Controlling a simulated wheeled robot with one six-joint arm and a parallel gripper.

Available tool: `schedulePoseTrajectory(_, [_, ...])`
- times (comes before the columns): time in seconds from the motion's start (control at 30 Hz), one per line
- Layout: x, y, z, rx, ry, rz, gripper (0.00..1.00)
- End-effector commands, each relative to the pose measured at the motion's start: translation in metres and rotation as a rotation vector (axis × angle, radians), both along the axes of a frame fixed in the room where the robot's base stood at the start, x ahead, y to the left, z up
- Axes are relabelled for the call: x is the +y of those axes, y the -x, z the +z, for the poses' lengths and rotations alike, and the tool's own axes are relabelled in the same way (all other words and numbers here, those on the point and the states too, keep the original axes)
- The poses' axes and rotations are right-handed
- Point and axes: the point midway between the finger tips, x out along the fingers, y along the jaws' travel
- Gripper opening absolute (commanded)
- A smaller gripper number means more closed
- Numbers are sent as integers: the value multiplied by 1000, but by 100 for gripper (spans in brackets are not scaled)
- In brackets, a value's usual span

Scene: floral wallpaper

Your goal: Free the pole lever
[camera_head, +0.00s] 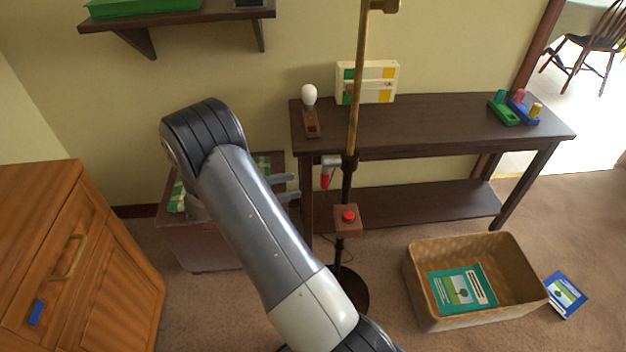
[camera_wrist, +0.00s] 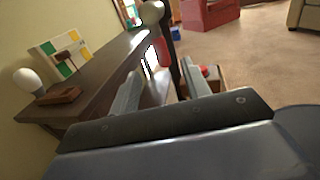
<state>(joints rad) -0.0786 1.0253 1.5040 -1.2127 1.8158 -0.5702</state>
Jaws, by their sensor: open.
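The pole (camera_head: 354,95) stands upright, brass above and dark below, on a round dark base. The lever (camera_head: 325,178), with a red grip, hangs down on the pole's left side, just below the dark collar (camera_head: 349,160). In the wrist view the red lever (camera_wrist: 161,50) shows beside the dark pole (camera_wrist: 174,45), beyond my fingers. My gripper (camera_head: 286,187) is open and empty, to the left of the lever and apart from it in the head view. Its two fingers also show in the wrist view (camera_wrist: 160,82), with the lever between their directions.
A wooden box with a red button (camera_head: 348,216) sits on the pole below the lever. The dark console table (camera_head: 440,128) stands close behind, bearing a bulb lamp (camera_head: 309,97). A basket (camera_head: 420,300) lies right, a cabinet (camera_head: 130,260) left.

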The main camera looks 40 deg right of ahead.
Motion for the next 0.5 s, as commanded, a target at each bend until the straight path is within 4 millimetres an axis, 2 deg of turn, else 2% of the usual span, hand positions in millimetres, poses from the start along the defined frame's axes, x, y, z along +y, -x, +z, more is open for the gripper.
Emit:
schedulePoseTrajectory(0.3, [-55, 21, 1, -2, -2, -6, 45])
schedulePoseTrajectory(0.5, [-83, 31, 0, -2, -2, -4, 45])
